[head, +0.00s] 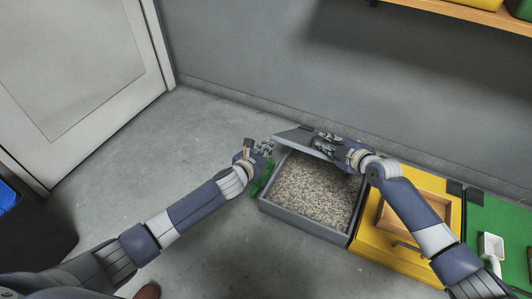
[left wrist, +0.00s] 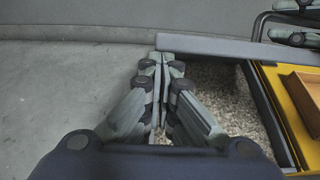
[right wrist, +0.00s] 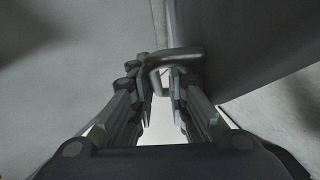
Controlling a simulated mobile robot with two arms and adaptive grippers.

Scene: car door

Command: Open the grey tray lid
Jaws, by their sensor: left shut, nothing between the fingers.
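The grey tray (head: 302,222) stands on the floor, filled with speckled gravel-like material. Its grey lid (head: 294,134) is raised along the back side, away from the gravel; its edge also shows in the left wrist view (left wrist: 210,46). My right gripper (head: 324,143) is at the raised lid. In the right wrist view, its fingers are on either side of a bent grey handle (right wrist: 185,53) beside the lid's panel; whether they clamp it is unclear. My left gripper (head: 265,148) is shut and empty, near the tray's back left corner.
A green item (head: 262,178) lies along the tray's left side. A yellow unit with a wooden box (head: 456,214) and a green panel with a white scoop (head: 491,246) adjoin at right.

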